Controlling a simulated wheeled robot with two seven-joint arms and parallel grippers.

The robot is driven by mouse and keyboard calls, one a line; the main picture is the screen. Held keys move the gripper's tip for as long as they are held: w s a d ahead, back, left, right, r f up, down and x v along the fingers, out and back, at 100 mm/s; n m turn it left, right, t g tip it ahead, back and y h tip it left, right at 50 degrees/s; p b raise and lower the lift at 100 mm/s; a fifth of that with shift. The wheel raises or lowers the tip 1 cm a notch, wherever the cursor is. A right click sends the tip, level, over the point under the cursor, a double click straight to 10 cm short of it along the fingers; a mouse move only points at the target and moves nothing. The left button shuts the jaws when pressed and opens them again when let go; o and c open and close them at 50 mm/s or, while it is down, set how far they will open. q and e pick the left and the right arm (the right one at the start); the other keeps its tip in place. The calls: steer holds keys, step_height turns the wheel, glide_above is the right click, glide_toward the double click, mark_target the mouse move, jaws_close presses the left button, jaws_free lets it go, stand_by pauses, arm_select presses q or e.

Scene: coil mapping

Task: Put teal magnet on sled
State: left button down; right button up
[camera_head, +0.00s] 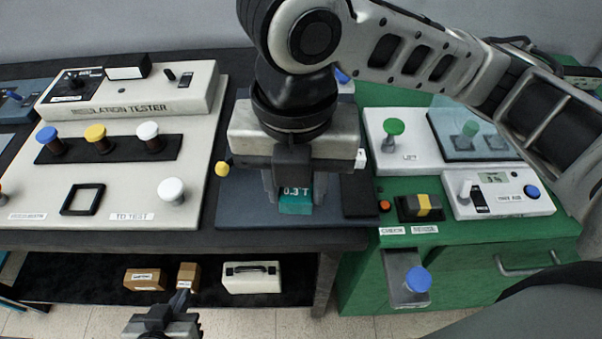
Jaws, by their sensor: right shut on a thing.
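The teal magnet (296,204), labelled "0.3 T", is held between the fingers of my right gripper (290,194). The gripper is above or at the dark blue board in the middle of the bench (240,207); I cannot tell whether the magnet touches it. My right gripper and wrist cover most of the board, and I cannot make out the sled. My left gripper (178,300) is low at the bottom, in front of the bench and away from the magnet; its finger opening is too small to judge.
The insulation tester (135,102) with colored knobs stands left. A green cabinet (460,270) at right bears switches, a meter box (505,205) and a blue-knobbed drawer (408,282). Boxes and a white case (251,278) sit on the lower shelf. My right arm crosses the upper right.

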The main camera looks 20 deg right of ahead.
steer(key=shift+n, duration=0.4)
steer(key=w+d+f, duration=0.1)
steer(key=w+f, duration=0.1)
steer(key=w, duration=0.2)
steer(key=w+d+f, duration=0.2)
steer(key=w+f, duration=0.1)
steer(key=w+d+f, duration=0.1)
steer(key=w+f, duration=0.2)
steer(key=w, duration=0.1)
steer(key=shift+w+d+f, duration=0.1)
steer(key=shift+w+d, duration=0.05)
steer(key=shift+w, duration=0.2)
steer(key=shift+w+d+f, duration=0.15)
steer(key=shift+w+f, duration=0.35)
steer(key=shift+f, duration=0.2)
steer(key=shift+w+f, duration=0.1)
steer(key=shift+f, duration=1.55)
steer(key=shift+f, duration=0.1)
steer(key=o, duration=1)
steer(key=shift+o, duration=0.2)
